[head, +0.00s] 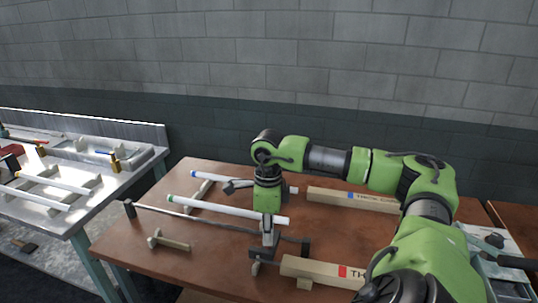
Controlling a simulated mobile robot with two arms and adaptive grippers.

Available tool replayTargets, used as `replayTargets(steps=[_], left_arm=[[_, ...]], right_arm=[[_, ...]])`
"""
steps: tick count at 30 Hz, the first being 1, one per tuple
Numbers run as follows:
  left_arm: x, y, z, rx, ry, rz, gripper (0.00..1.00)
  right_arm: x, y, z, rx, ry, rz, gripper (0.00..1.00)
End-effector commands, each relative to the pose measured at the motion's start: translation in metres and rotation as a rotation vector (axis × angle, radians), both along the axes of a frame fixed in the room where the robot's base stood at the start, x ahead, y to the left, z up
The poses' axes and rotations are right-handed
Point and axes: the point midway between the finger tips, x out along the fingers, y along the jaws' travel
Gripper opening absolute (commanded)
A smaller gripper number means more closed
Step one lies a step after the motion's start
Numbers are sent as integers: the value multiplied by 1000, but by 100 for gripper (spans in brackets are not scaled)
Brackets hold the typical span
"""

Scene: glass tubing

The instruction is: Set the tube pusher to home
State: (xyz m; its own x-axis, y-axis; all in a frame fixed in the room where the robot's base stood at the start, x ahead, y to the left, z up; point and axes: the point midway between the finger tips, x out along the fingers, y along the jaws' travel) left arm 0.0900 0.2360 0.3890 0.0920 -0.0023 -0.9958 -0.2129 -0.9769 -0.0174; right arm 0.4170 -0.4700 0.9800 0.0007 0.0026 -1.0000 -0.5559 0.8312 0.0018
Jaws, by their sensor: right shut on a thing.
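A dark rail (200,221) runs across the wooden table, with a dark post (130,209) at its left end and another (305,247) at its right end. My right gripper (268,248) points down at the rail, near its right end. It is shut on what looks like the tube pusher, a small part on the rail mostly hidden by the fingers. A dark foot (256,267) shows just below the fingers. Two white tubes lie behind the rail: a nearer one (215,208) with a green left end, and a farther one (225,180) with a blue left end. My left gripper is out of view.
A wooden T-shaped piece (170,243) lies in front of the rail. A metal bench (75,215) with racks stands at left. The table's front left is clear.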

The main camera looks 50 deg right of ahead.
Motion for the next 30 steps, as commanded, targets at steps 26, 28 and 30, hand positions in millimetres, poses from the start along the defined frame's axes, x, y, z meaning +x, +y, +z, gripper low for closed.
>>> replayTargets(steps=[26,28,30], left_arm=[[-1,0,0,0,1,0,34],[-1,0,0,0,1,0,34],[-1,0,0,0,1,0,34]], right_arm=[[1,0,54,-1,-7,0,32],[1,0,70,-1,-7,-1,32],[2,0,84,-1,-8,0,32]])
